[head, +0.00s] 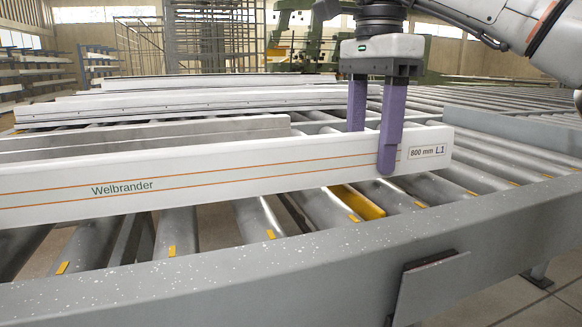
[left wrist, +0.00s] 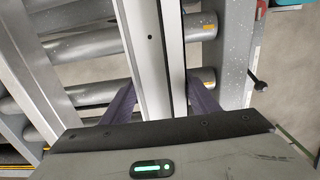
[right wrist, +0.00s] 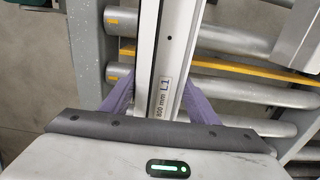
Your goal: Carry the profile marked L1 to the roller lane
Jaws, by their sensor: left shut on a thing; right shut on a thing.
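The white profile marked L1 (head: 250,172), with orange lines and the word Welbrander, lies across the head view above the rollers. Its label reads 800 mm L1. My right gripper (head: 376,150) is shut on it near its right end, one purple finger in front and one behind. The right wrist view shows the profile (right wrist: 168,45) between the fingers of my right gripper (right wrist: 150,105). In the left wrist view my left gripper (left wrist: 160,105) is shut on the profile (left wrist: 151,45); it is outside the head view. The roller lane (head: 90,243) runs beneath; I cannot tell whether the profile touches it.
A grey rail (head: 290,262) with a hanging plate (head: 432,287) runs along the near side. A grey bar (head: 150,135) and more white profiles (head: 190,103) lie behind L1. A yellow bar (head: 357,202) sits between rollers. Racks stand at the back left.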

